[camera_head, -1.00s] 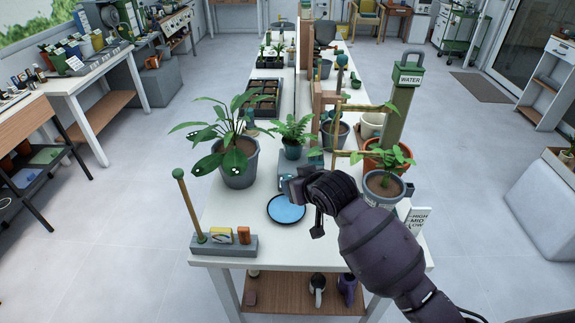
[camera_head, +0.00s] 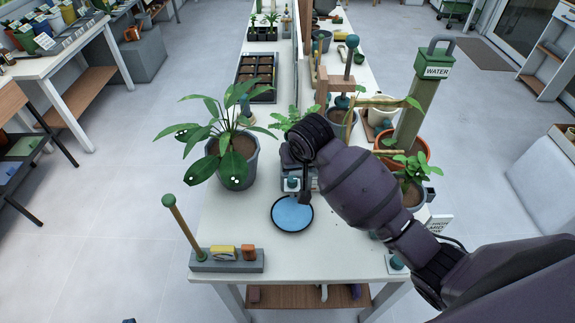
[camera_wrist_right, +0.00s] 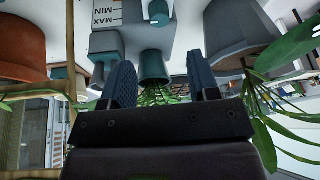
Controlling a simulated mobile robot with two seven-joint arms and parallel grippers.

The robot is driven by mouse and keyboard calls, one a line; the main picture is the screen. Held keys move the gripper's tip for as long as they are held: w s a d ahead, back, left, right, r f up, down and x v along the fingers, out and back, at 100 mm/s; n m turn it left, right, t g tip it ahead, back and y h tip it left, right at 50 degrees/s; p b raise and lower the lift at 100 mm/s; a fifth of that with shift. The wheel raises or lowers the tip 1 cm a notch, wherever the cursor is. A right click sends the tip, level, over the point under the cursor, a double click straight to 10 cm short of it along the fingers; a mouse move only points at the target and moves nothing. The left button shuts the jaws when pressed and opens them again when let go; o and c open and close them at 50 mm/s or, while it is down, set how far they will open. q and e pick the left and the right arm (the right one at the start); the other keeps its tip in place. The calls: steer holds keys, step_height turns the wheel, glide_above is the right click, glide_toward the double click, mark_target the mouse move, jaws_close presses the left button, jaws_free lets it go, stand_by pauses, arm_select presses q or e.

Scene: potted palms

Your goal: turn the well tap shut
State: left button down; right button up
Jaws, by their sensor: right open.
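A grey block (camera_head: 300,186) with a small teal knob (camera_head: 292,182) on its front stands behind a dark saucer (camera_head: 273,214) of blue water. I take this knob for the well tap. In the right wrist view, where things hang upside down, the block (camera_wrist_right: 132,38) bears a MAX/MIN scale and the teal knob (camera_wrist_right: 158,12) is at the top edge. My left gripper is out of view.
A large potted plant (camera_head: 237,166) stands left of the block. A grey tool holder with a stake (camera_head: 232,260) is at the front left. Potted plants and a green WATER post (camera_head: 422,100) crowd the right side. Clear tabletop lies in front of the saucer.

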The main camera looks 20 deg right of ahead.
mark_target(293, 179)
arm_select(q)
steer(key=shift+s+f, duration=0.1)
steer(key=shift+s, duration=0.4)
arm_select(e)
steer(key=x, duration=1)
steer(key=shift+f, duration=0.2)
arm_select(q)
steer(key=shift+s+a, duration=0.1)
arm_select(e)
steer(key=c, duration=0.9)
